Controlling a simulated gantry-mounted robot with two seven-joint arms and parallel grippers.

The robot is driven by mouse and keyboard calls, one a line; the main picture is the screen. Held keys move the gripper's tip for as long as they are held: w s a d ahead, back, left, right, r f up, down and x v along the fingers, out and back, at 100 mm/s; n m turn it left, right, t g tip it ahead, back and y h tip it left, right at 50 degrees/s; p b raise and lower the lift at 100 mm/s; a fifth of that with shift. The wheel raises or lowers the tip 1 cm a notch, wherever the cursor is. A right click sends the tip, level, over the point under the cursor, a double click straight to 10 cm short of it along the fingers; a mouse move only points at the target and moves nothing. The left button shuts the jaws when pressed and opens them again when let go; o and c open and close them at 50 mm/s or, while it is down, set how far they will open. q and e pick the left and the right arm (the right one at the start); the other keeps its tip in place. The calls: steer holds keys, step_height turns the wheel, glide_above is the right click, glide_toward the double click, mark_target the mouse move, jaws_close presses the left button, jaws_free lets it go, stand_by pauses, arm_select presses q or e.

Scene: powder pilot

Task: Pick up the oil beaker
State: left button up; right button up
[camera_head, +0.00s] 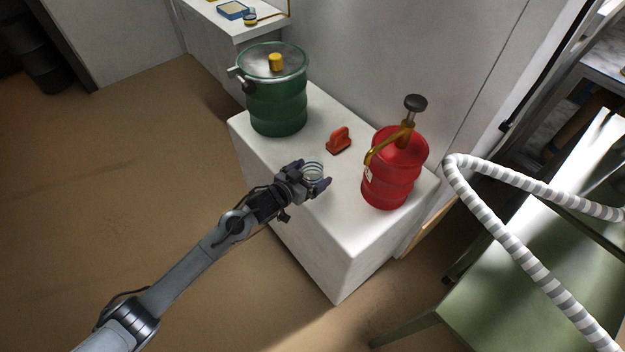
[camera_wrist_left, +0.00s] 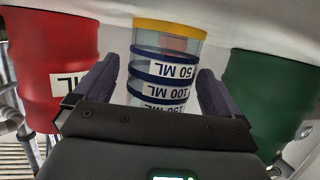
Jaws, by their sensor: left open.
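A clear beaker (camera_head: 313,171) stands on the white block near its front left edge. In the left wrist view the beaker (camera_wrist_left: 165,50) appears upside down, with blue bands, volume labels and a yellow band at the picture's top. My left gripper (camera_head: 311,176) is open, with one finger on each side of the beaker. In the left wrist view a gap shows between each finger and the beaker. Contact is not clear. The right gripper is not in view.
A green drum (camera_head: 278,108) stands behind the beaker and a red pump drum (camera_head: 392,180) to its right. A small orange object (camera_head: 339,141) lies between them on the white block (camera_head: 335,240). A striped hose (camera_head: 500,232) and green bench (camera_head: 510,300) are at right.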

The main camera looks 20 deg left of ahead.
arm_select(q)
steer(key=shift+w+d+f, duration=0.15)
steer(key=shift+w, duration=0.3)
steer(key=shift+s, duration=0.1)
steer(key=shift+c, duration=0.6)
steer(key=c, duration=0.9)
step_height(320, 180, up, 10)
steer(key=p, duration=0.4)
